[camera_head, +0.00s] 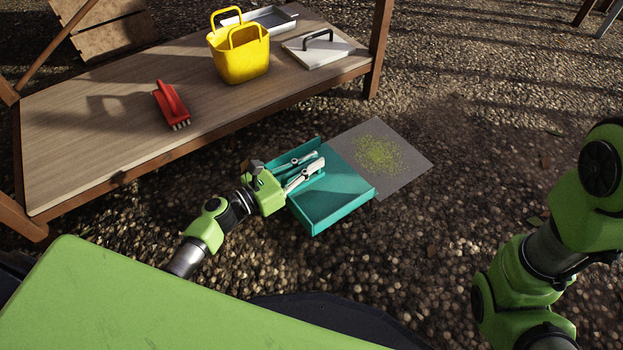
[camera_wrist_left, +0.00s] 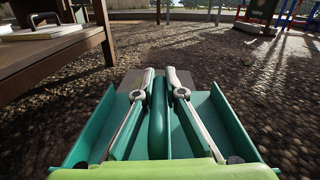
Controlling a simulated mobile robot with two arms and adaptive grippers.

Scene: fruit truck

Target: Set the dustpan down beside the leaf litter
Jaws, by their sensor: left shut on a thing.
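The teal dustpan (camera_head: 338,203) is low over the gravel, its front right side overlapping the left edge of the grey mat (camera_head: 405,183) in the head view. I cannot tell whether its base touches the ground. The yellow-green leaf litter (camera_head: 378,155) lies on the mat, just right of the dustpan. My left gripper (camera_head: 312,164) is shut on the dustpan's handle. In the left wrist view the handle (camera_wrist_left: 158,125) stands between the two fingers, with the pan's walls on both sides. My right arm shows at the right edge; its gripper is out of frame.
A wooden bench (camera_head: 95,130) stands behind and left. On it are a red brush (camera_head: 171,104), a yellow basket (camera_head: 240,58), a grey tray (camera_head: 270,20) and a light board with a dark handle (camera_head: 318,52). Open gravel lies right of the mat.

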